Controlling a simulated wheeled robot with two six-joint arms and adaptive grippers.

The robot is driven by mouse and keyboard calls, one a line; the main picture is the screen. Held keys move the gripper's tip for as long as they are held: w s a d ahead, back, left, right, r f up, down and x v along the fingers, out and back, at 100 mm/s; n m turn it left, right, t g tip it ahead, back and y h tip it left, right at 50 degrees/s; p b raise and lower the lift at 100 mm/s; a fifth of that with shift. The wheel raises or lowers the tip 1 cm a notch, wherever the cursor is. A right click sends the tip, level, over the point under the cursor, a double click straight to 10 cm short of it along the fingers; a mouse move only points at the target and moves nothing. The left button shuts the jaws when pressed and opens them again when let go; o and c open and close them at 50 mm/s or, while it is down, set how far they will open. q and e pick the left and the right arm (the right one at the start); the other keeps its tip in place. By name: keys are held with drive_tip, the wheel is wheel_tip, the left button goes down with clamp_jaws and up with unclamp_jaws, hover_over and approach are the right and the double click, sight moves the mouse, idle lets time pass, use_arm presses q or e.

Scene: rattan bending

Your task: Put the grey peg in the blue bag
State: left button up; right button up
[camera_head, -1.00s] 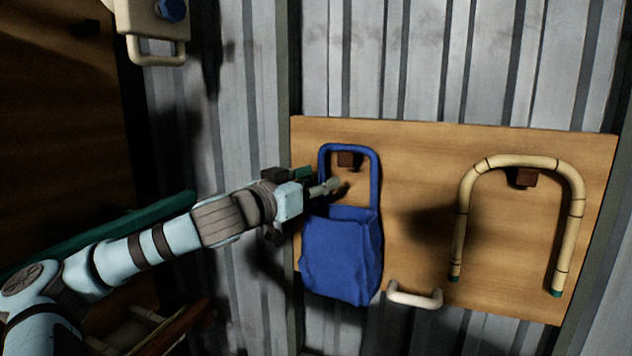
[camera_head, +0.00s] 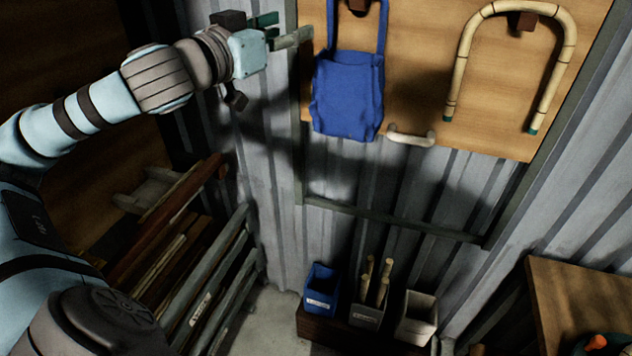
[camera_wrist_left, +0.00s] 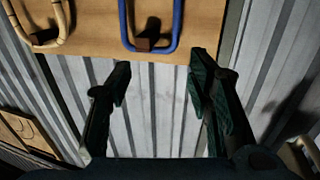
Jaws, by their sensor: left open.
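The blue bag (camera_head: 347,100) hangs by its blue loop from a dark brown block (camera_head: 358,5) on the wooden board. Only the loop (camera_wrist_left: 175,25) of it shows in the left wrist view. My left gripper (camera_head: 290,27) is to the left of the bag's loop in the head view, above the level of the bag's mouth. Its dark green fingers stand apart in the left wrist view (camera_wrist_left: 160,90), with nothing between them. I cannot make out a grey peg in either view. The inside of the bag is hidden. My right gripper is not in view.
A bent rattan piece (camera_head: 565,50) hangs on the wooden board (camera_head: 425,60), right of a white handle (camera_head: 412,137). Below stand a blue bin (camera_head: 321,290), a bin with sticks (camera_head: 366,315) and a pale bin (camera_head: 416,318). Slatted racks (camera_head: 205,285) stand at lower left.

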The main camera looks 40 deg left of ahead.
use_arm(q)
drive_tip(key=d+f+m+h+b, duration=0.2)
drive_tip(key=d+f, duration=0.4)
drive_tip(key=f, duration=0.7)
drive_tip(key=d+f+m+g+h+b, duration=0.1)
drive_tip(key=d+f+h+b, duration=0.4)
drive_tip(key=f, duration=0.8)
drive_tip(key=shift+d+f+m+b, duration=0.35)
drive_tip(key=shift+d+m+b, duration=0.1)
drive_tip(key=shift+m+b, duration=0.55)
drive_tip(key=shift+w, duration=0.15)
